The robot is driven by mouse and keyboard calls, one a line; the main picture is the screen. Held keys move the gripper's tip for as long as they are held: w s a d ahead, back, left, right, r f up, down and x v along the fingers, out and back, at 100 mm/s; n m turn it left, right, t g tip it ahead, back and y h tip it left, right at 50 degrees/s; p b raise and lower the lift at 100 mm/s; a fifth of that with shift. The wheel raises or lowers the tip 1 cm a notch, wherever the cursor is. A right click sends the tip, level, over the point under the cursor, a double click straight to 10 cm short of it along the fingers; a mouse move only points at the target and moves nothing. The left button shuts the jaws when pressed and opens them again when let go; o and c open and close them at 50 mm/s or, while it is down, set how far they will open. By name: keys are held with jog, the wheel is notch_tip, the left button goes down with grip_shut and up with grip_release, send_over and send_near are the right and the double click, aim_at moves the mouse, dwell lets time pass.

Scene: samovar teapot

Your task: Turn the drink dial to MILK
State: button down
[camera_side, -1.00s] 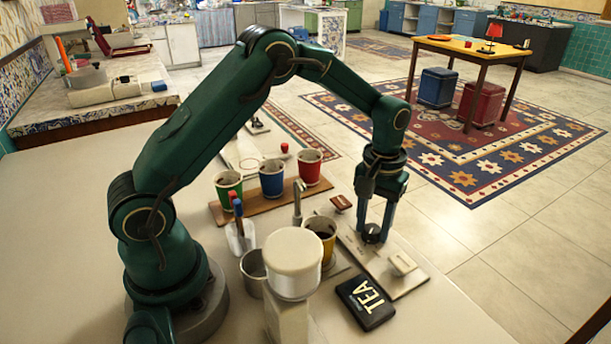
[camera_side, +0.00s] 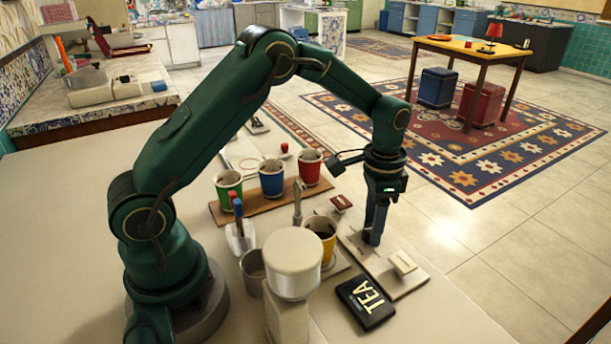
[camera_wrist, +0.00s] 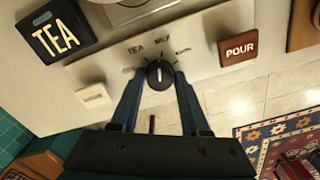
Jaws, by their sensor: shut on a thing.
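The black drink dial (camera_wrist: 159,73) sits on a pale panel (camera_wrist: 205,72) in the wrist view. Its white mark points nearly straight up in that picture, about toward the MILK label (camera_wrist: 162,42), with the TEA label (camera_wrist: 135,50) up and to the left. Another label to the right is too small to read surely. My gripper (camera_wrist: 159,76) has a finger on either side of the dial and is shut on it. In the side view my gripper (camera_side: 373,238) points down at the panel (camera_side: 378,268), and its fingers hide the dial.
A dark TEA sign (camera_side: 365,301) lies beside the panel. A brown POUR plate (camera_wrist: 238,48) and a pale block (camera_wrist: 93,96) are near the dial. A yellow cup (camera_side: 320,240) stands to its left, with green, blue and red cups behind.

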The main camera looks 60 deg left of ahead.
jog(key=shift+m, duration=0.6)
jog(key=shift+c, duration=2)
grip_release()
jog(key=shift+r, duration=0.15)
jog(key=shift+r, duration=2.45)
jog(key=shift+f, duration=0.1)
